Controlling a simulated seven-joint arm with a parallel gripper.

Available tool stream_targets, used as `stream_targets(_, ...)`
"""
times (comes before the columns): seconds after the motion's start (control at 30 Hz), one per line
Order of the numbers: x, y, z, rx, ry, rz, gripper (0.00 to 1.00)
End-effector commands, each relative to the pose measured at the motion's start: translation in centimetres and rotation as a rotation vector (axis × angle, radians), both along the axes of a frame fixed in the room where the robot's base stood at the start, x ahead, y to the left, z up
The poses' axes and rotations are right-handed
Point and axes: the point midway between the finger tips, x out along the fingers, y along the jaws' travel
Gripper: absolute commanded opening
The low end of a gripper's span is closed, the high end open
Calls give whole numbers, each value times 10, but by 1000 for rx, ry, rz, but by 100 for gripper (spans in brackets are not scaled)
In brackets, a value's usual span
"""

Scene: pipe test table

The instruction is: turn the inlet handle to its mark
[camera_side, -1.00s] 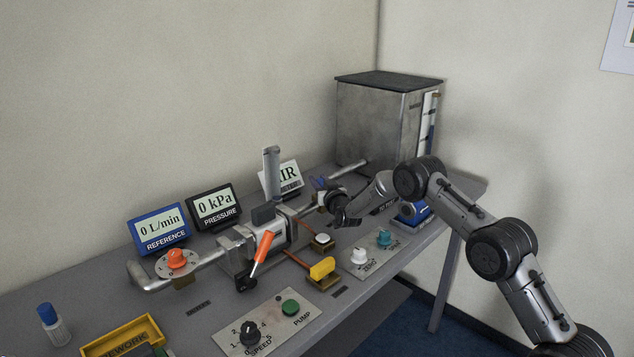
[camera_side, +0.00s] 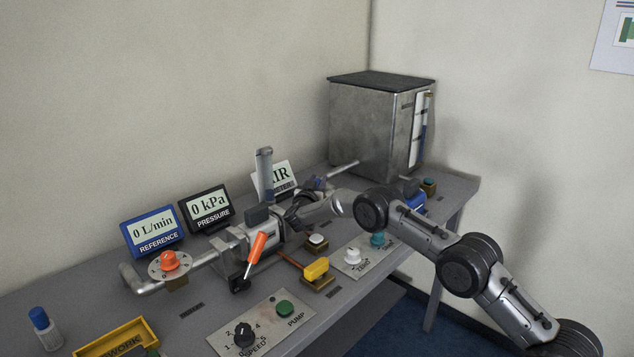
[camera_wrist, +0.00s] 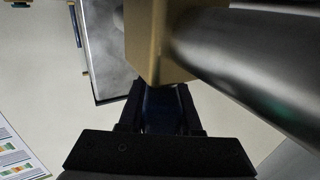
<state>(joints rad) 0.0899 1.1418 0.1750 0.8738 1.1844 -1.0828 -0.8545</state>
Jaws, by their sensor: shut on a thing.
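My gripper (camera_side: 292,210) is at the pipe line, just right of the steel housing in the side view. In the wrist view my gripper (camera_wrist: 160,98) has its dark fingers closed on the dark blue inlet handle (camera_wrist: 161,112). The handle sits right at a brass valve block (camera_wrist: 152,45) on a thick steel pipe (camera_wrist: 255,50). In the side view my gripper and wrist cover most of the valve and handle. I cannot make out the handle's mark or its exact angle to it.
An orange lever (camera_side: 256,247) and a yellow handle (camera_side: 316,268) stand in front of the pipe. The reference display (camera_side: 153,231) reads 0 L/min and the pressure display (camera_side: 206,209) 0 kPa. A metal tank (camera_side: 370,125) stands at the back right.

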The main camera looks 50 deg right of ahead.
Motion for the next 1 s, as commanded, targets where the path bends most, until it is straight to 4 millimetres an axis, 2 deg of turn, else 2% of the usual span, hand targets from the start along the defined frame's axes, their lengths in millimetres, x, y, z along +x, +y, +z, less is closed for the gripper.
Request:
stream_targets(0.43, 1, 0, 2, -3, -2, -8, 0)
stream_targets(0.47, 1, 0, 2, -3, -3, -8, 36)
stream_targets(0.6, 0, 0, 2, -2, -2, -8, 61)
stream_targets(0.87, 0, 0, 1, -2, -1, -9, 62)
stream_targets(1.0, 0, -1, 7, -2, -3, -9, 62)
